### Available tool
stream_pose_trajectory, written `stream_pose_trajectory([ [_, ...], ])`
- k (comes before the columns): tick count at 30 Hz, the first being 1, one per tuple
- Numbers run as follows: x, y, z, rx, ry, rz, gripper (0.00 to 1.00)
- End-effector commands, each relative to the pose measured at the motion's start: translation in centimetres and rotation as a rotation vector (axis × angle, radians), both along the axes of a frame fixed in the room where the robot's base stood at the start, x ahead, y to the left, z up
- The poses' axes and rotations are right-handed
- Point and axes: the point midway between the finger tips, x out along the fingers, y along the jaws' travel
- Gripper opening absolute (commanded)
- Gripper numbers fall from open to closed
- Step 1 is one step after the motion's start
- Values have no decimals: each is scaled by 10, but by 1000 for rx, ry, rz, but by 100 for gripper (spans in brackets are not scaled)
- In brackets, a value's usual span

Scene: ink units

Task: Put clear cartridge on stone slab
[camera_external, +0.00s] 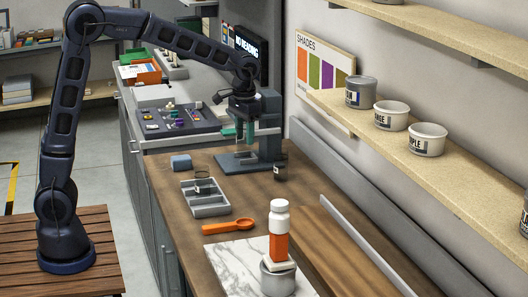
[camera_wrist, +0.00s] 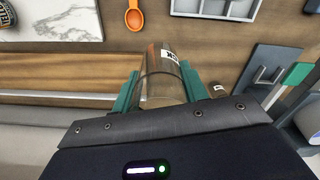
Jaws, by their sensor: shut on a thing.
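The clear cartridge (camera_wrist: 160,88), a see-through cylinder with a black-and-white label, lies between the two teal fingers of my gripper (camera_wrist: 159,74) in the wrist view. My gripper is shut on it. In the external view my gripper (camera_external: 241,131) is above the back of the wooden counter, by a grey stand; the cartridge is hard to make out there. The stone slab (camera_external: 225,263), white with grey veins, lies at the near end of the counter, well away from my gripper. It also shows at the upper left of the wrist view (camera_wrist: 72,22).
An orange scoop (camera_external: 230,226) and a grey tray (camera_external: 209,210) lie between. A small dark jar (camera_external: 280,171) stands beside the grey stand (camera_external: 270,130).

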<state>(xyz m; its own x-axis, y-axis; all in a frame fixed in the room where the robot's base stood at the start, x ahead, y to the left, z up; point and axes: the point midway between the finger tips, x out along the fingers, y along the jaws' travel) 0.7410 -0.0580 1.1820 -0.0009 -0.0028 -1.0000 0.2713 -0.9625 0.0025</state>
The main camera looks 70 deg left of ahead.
Motion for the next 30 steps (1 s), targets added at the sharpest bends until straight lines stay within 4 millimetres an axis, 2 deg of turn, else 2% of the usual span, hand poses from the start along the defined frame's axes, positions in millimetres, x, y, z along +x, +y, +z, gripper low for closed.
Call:
stream_pose_trajectory([
  [1,2,-18,1,0,0,-38,18],
  [11,4,-122,4,1,-1,-276,18],
  [21,-12,-228,8,2,-2,-516,18],
  [25,-21,-260,9,2,-2,-590,18],
  [30,-29,-285,10,3,-2,-648,18],
])
